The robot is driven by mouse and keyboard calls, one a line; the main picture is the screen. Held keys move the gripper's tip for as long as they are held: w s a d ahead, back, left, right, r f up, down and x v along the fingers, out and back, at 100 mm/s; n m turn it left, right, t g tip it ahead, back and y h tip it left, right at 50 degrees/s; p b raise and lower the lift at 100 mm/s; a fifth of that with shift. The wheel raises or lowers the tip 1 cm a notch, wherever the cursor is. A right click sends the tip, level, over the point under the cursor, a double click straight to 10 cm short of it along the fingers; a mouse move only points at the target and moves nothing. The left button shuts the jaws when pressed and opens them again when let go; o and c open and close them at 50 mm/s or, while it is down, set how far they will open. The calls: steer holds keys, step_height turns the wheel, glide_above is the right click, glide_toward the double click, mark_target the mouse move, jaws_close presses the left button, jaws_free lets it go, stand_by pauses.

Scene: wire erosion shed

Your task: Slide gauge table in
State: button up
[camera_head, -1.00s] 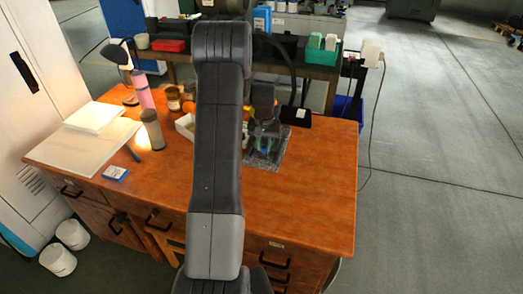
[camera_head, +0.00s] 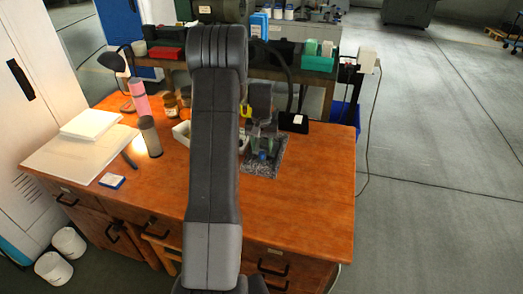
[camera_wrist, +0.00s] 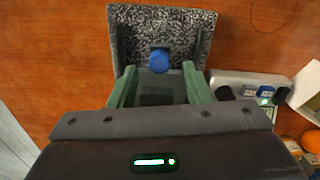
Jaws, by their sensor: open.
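A speckled grey, stone-like plate (camera_head: 263,168) lies on the orange-brown bench, right of my arm. In the wrist view the plate (camera_wrist: 180,28) fills the top middle, with a round blue knob (camera_wrist: 159,61) near its lower edge. It looks like the gauge table's base, but I cannot tell which part slides. My gripper (camera_wrist: 160,82) has green fingers spread apart, either side of a dark grey block below the knob. No grip on anything shows. In the head view my gripper (camera_head: 261,152) is over the plate, partly hidden by its own wrist.
A grey unit with dark knobs (camera_wrist: 245,88) stands close right of my gripper, beside a white box and an orange object. The bench (camera_head: 300,205) is clear in front and right. Left are white slabs (camera_head: 75,150), a grey cylinder (camera_head: 150,137) and a pink bottle (camera_head: 140,97).

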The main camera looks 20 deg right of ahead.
step_height(320, 180, up, 12)
steer(key=shift+f+b, duration=0.25)
steer(key=shift+b, duration=0.15)
